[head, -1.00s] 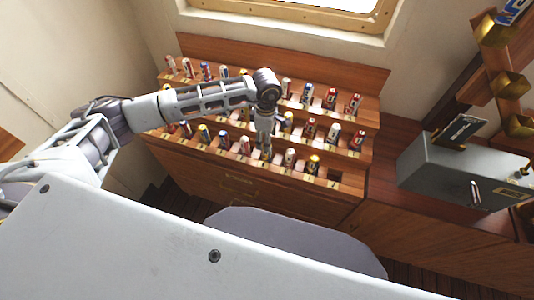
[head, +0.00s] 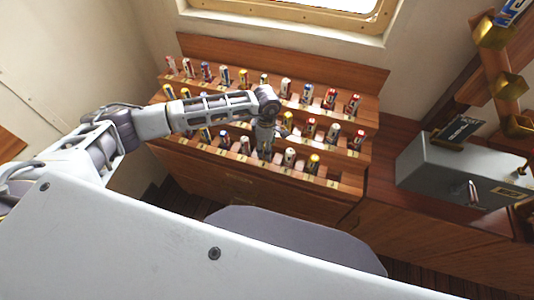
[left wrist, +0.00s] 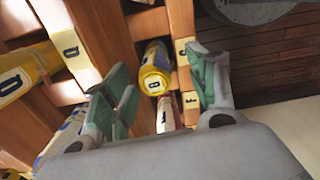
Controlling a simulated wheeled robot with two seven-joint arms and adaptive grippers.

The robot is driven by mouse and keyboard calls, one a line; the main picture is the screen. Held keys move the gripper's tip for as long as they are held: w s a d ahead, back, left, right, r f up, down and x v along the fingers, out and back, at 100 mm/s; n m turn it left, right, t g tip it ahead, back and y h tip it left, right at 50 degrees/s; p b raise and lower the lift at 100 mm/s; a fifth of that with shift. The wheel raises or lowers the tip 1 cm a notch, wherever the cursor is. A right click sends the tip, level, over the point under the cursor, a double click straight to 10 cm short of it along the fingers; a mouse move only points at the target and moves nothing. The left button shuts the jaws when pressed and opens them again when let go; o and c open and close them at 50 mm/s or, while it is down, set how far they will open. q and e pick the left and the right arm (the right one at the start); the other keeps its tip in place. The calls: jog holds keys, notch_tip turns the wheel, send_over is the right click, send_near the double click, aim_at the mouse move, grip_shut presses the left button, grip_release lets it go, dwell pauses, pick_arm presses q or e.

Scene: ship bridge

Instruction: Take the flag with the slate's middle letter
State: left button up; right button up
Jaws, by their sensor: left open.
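Rolled flags stand in rows of slots on a stepped wooden rack (head: 235,181). My left gripper (head: 265,154) is over the front row in the head view. In the left wrist view the left gripper (left wrist: 160,68) is open, its green-padded fingers on either side of a yellow rolled flag (left wrist: 154,75) with a small lettered end label. I cannot read that letter surely. A slot tag beside it (left wrist: 190,99) seems to read F. The dark slate (head: 460,130) stands on a grey box at the right; its writing is too small to read. My right gripper is not in view.
The grey box (head: 455,175) stands on the wooden counter right of the rack. Brass holders (head: 508,86) on a slanted wooden post rise at the far right, with a rolled flag at the top. Neighbouring flags stand close to my left gripper.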

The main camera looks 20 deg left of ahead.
pick_arm(q)
jog(key=shift+w+f+p, duration=0.15)
jog(key=shift+f+p, duration=0.15)
jog(key=shift+f, duration=0.85)
jog(key=shift+w+f+p, duration=0.1)
jog(key=shift+f+p, duration=0.15)
jog(key=shift+f, duration=0.85)
jog(key=c, duration=1.1)
